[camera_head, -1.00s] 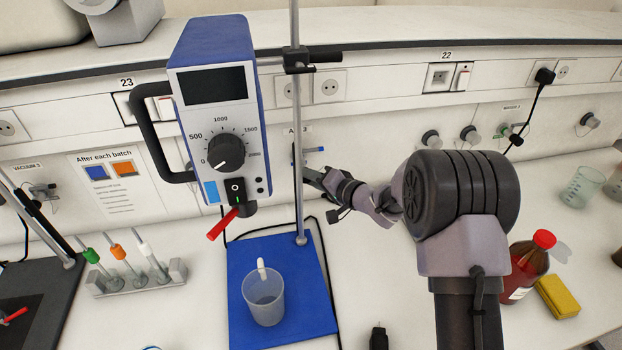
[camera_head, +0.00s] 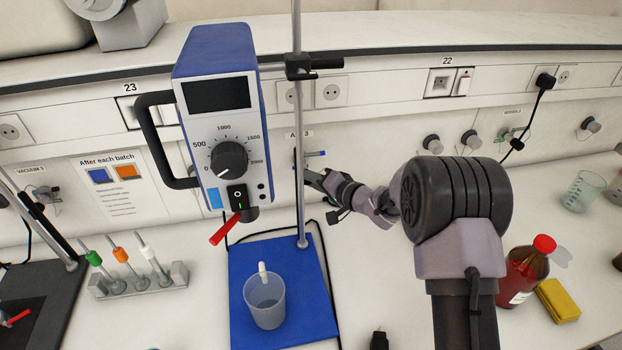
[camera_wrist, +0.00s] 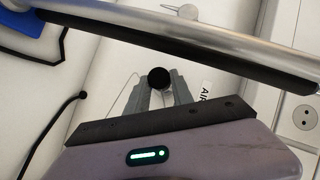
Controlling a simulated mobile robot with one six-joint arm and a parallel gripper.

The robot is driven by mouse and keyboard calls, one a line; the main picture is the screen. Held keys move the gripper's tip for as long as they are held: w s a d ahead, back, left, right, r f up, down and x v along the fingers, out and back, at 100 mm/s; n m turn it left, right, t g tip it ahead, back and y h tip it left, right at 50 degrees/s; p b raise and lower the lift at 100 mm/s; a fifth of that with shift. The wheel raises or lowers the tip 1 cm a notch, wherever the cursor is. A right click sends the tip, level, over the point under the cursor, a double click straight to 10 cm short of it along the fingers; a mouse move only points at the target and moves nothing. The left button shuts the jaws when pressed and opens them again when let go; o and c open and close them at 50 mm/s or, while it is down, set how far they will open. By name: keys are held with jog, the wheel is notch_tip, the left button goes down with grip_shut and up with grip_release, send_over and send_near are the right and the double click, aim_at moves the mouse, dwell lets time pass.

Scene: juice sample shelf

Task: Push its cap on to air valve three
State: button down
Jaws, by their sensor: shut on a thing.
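My gripper (camera_wrist: 160,92) is shut on a small round black cap (camera_wrist: 158,77), which shows between the fingertips in the wrist view. The white wall panel lies behind it, with part of an "AIR" label (camera_wrist: 207,89) just right of the fingers. In the head view my gripper (camera_head: 308,178) reaches behind the upright rod, close to the wall below the "A… 3" label. A blue-handled air valve (camera_head: 316,153) sits just above it, partly hidden by the rod. Whether the cap touches the valve is hidden.
The metal stand rod (camera_head: 299,110) stands in front of my gripper and crosses the wrist view (camera_wrist: 190,30). A blue stirrer unit (camera_head: 216,110) hangs left of it. A beaker (camera_head: 265,302) stands on the blue base (camera_head: 305,275). A red-capped bottle (camera_head: 525,272) stands right.

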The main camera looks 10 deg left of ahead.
jog(key=shift+w+a, duration=0.3)
jog(key=shift+w, duration=0.3)
jog(key=c, duration=1)
grip_release()
jog(key=shift+c, duration=0.2)
jog(key=shift+d, duration=0.1)
